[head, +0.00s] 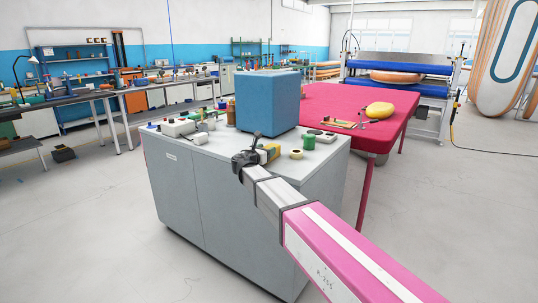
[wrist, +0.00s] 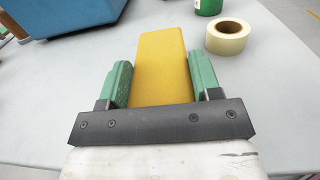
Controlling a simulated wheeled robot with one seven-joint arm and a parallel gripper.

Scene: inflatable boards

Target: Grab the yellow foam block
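The yellow foam block (wrist: 161,60) is a long, plain yellow piece at the centre of the wrist view. It lies between the two green finger pads of my gripper (wrist: 161,84), and I see no gap on either side, so the pads look closed on it. The block's near end is hidden behind the dark gripper bar. In the head view, the block (head: 271,151) shows just beyond my gripper (head: 257,155), low over the grey cabinet top. I cannot tell whether it touches the surface.
A tape roll (head: 296,154) and a green can (head: 308,142) stand to the right on the grey cabinet (head: 222,185). A large blue box (head: 267,102) stands behind the block. Small items crowd the left. A red table (head: 345,98) with a yellow object (head: 379,110) adjoins behind.

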